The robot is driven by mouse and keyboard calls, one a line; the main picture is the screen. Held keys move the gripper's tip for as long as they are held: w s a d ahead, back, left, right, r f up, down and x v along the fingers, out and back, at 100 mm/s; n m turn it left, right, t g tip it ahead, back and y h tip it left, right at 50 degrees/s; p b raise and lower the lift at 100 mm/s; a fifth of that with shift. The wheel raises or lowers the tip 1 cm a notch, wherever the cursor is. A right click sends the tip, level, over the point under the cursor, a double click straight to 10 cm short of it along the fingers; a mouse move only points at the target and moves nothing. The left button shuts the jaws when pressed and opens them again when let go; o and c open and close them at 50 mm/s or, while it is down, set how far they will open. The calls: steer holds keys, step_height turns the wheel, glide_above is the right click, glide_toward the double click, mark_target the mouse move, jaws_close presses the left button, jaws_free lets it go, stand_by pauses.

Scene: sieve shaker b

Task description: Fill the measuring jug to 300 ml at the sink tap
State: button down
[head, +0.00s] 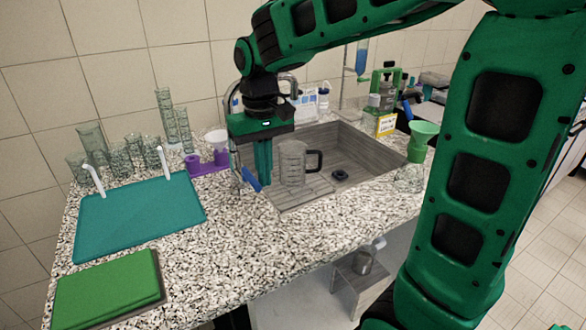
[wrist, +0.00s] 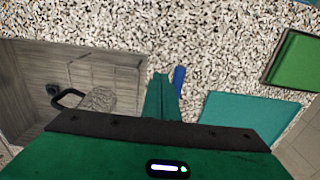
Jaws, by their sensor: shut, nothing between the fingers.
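The clear measuring jug (head: 293,163) with a black handle stands upright in the left part of the sink (head: 350,150). It also shows in the wrist view (wrist: 98,98), partly hidden by my gripper body. I see no water stream, and I cannot read the level in the jug. A curved metal pipe (head: 291,84), perhaps the tap spout, shows behind my arm; much of it is hidden. A blue lever-like piece (head: 252,180) is at the sink's left edge. My gripper (head: 263,182) points down, shut and empty, just beside the blue piece and left of the jug.
A teal mat (head: 140,215) with two white upright pieces and a green board (head: 105,288) lie on the speckled counter. Glassware (head: 120,158) and a purple holder (head: 207,165) stand behind.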

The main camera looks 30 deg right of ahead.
steer(key=shift+a, duration=0.1)
steer(key=shift+a, duration=0.45)
stand_by(0.4)
steer(key=shift+w+a, duration=0.1)
steer(key=shift+a, duration=0.45)
